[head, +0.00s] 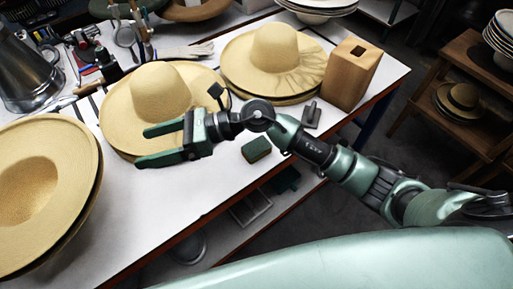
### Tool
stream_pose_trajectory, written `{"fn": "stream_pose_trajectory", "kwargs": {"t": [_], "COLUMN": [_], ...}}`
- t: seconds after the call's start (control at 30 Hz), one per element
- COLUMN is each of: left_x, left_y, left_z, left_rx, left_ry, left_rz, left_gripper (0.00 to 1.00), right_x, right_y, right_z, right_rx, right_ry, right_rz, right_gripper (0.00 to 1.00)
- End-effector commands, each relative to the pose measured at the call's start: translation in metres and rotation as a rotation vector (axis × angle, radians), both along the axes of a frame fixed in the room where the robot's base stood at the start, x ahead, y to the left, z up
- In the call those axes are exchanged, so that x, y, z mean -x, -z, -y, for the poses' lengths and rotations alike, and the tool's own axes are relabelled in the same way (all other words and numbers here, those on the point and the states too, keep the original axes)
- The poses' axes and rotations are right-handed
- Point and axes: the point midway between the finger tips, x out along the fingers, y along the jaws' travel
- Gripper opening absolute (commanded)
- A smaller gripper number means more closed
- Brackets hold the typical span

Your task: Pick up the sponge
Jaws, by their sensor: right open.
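A small dark green block that looks like the sponge (256,150) lies on the white table (215,174) near its front edge. My right gripper (144,147) comes in from the right. It is open and empty, with its two green fingers pointing left over the front of a straw hat (160,92). The sponge is to the right of the gripper's fingers, below my right wrist in the picture, and apart from it. My left gripper is not in view.
More straw hats stand on the table at the left (30,190) and the back (275,48). A wooden block (351,75) and a small grey tool (311,115) are right of the sponge. Tools and a metal jug (25,70) crowd the back left. Bare tabletop lies left of the sponge.

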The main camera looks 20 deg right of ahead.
Motion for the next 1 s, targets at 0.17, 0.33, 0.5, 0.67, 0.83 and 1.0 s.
{"fn": "stream_pose_trajectory", "kwargs": {"t": [0.17, 0.33, 0.5, 0.67, 0.83, 1.0], "left_x": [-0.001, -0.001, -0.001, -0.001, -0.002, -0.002], "left_y": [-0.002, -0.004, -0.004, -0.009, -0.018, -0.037], "left_z": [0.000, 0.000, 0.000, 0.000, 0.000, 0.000], "left_rx": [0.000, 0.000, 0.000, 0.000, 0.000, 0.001], "left_ry": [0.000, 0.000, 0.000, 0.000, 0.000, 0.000], "left_rz": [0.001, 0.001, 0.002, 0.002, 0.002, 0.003], "left_gripper": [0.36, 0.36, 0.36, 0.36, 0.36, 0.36], "right_x": [-0.012, -0.043, -0.060, -0.062, -0.060, -0.057], "right_y": [0.092, 0.127, 0.124, 0.131, 0.149, 0.171], "right_z": [0.066, 0.170, 0.234, 0.247, 0.246, 0.247], "right_rx": [0.611, 1.096, 1.350, 1.399, 1.394, 1.391], "right_ry": [-0.279, -0.456, -0.533, -0.549, -0.550, -0.551], "right_rz": [0.274, 0.354, 0.340, 0.327, 0.327, 0.324], "right_gripper": [0.75, 0.75, 0.75, 0.75, 0.75, 0.75]}}
